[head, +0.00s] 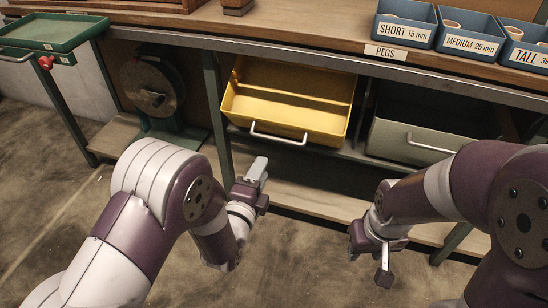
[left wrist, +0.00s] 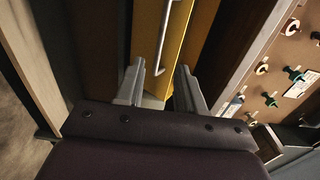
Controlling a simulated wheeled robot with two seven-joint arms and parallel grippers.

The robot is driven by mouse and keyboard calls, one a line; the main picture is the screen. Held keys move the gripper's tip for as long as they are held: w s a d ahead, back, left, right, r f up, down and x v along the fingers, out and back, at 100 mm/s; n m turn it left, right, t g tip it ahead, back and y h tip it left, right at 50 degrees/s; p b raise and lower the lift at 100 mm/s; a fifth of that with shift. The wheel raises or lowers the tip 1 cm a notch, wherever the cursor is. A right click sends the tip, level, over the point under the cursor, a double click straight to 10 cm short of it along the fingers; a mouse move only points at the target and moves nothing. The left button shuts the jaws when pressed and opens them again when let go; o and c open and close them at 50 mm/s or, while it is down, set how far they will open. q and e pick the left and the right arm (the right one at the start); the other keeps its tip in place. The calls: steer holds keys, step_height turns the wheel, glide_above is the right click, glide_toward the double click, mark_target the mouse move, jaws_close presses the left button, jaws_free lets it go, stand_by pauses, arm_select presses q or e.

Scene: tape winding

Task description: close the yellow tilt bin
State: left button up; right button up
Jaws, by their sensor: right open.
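The yellow tilt bin (head: 290,112) hangs under the bench, tipped out so that its empty inside shows. Its pale bar handle (head: 278,135) runs along the front. My left gripper (head: 260,168) is just below and in front of the handle, apart from it. In the left wrist view my left gripper (left wrist: 160,72) has its fingers apart with nothing between them. The yellow front (left wrist: 172,45) and the handle (left wrist: 165,35) lie beyond the fingertips. My right gripper (head: 372,265) is open and empty, lower right, away from the bin.
A grey-green bin (head: 415,135) with a handle is right of the yellow one. A dark round reel (head: 152,88) stands left. A green tray (head: 48,32) is at the upper left. Blue peg boxes (head: 470,38) sit on the bench top (head: 300,30). Open floor lies in front.

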arm_select(q)
steer(key=b+x, duration=0.4)
steer(key=x, duration=0.6)
steer(key=shift+w, duration=0.4)
jaws_close()
